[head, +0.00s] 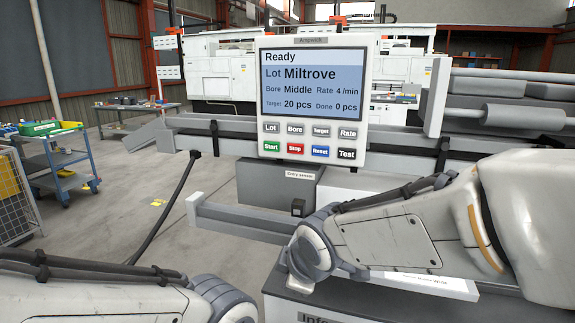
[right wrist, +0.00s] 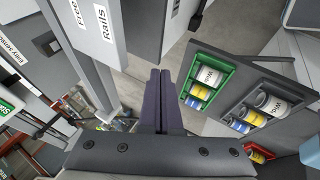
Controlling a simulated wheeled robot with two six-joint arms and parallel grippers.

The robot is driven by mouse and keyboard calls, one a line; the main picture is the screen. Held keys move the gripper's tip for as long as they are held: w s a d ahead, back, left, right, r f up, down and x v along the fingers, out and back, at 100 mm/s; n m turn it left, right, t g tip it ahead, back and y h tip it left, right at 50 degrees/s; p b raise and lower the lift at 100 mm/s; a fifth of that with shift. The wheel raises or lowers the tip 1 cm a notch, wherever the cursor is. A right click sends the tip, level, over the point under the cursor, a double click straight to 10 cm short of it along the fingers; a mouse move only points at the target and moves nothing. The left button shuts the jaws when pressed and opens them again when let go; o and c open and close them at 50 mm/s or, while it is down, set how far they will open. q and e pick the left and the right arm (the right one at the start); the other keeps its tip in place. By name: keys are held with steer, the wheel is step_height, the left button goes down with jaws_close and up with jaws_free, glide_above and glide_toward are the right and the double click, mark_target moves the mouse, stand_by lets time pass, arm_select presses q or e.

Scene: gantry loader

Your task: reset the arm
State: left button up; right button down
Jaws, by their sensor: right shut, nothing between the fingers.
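The control panel (head: 313,100) stands upright in the middle of the head view. Its screen (head: 312,84) reads Ready, Lot Miltrove, Bore Middle, Rate 4 /min, Target 20 pcs, Done 0 pcs. Below are two rows of buttons, among them a green Start, a red Stop, a blue Reset (head: 320,151) and a dark Test. My right arm comes in from the right, below the panel and apart from it in the picture; its gripper is hidden there. In the right wrist view my right gripper (right wrist: 160,74) is shut and empty. My left arm shows at lower left, its gripper out of view.
A grey box labelled Entry sensor (head: 275,185) sits under the panel, with a grey rail (head: 240,220) in front. A blue cart (head: 75,165) stands left on open floor. The right wrist view shows a green-framed holder (right wrist: 226,72) with labelled cylinders, right of the fingers.

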steer(key=s+d+f+m+g, duration=0.2)
steer(key=s+f+m+g, duration=0.1)
steer(key=s, duration=0.7)
steer(key=s+d+f+m+g+h, duration=0.1)
steer(key=s+m, duration=0.4)
steer(key=s, duration=0.6)
step_height(320, 180, down, 2)
steer(key=shift+s+d+f+g+h, duration=0.15)
steer(key=shift+d+g+h, duration=0.15)
steer(key=shift+d+g, duration=0.65)
steer(key=shift+a+g, duration=0.25)
